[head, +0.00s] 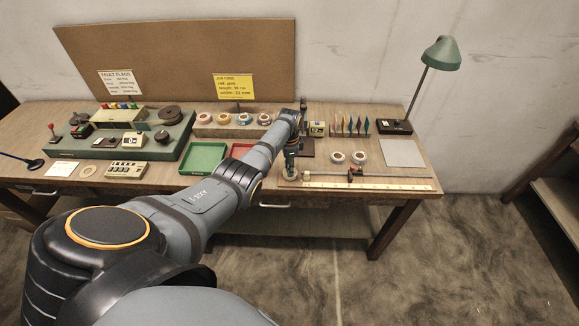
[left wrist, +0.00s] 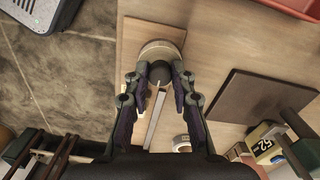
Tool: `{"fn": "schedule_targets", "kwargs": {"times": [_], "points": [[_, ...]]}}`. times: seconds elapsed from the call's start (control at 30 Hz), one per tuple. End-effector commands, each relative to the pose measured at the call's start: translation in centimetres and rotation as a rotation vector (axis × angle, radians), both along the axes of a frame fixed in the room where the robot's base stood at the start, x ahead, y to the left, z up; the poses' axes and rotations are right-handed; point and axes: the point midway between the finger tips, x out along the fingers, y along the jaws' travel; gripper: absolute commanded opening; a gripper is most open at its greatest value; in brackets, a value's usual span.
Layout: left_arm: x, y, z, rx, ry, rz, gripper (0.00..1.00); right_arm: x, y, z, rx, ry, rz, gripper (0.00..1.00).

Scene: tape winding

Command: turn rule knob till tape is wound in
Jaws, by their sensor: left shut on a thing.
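My left gripper (head: 291,168) points down at the left end of the long pale rule (head: 385,185) near the table's front edge. In the left wrist view its two fingers (left wrist: 159,82) are shut on a dark round knob (left wrist: 160,71), one finger on each side. The knob sits over a pale round disc (left wrist: 160,49), partly hidden by the fingers. A thin grey bar (left wrist: 155,118) runs away from the knob. In the head view the bar carries a dark slider (head: 353,174). The knob itself is hidden by my gripper there. My right gripper is not in view.
Two pale rolls (head: 359,157) stand behind the rule, with a grey sheet (head: 404,153) to the right. A green tray (head: 203,157) and a red tray (head: 240,150) lie left of the gripper. A green lamp (head: 441,54) stands at the back right.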

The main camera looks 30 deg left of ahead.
Motion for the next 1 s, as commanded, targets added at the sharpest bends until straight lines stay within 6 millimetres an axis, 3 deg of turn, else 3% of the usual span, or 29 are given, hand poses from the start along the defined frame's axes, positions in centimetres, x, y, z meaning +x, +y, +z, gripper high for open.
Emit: {"fn": "schedule_targets", "kwargs": {"times": [1.0], "points": [[0.28,-0.02,0.11,-0.001,-0.004,-0.885,0.00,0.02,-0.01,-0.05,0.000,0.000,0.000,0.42]]}}
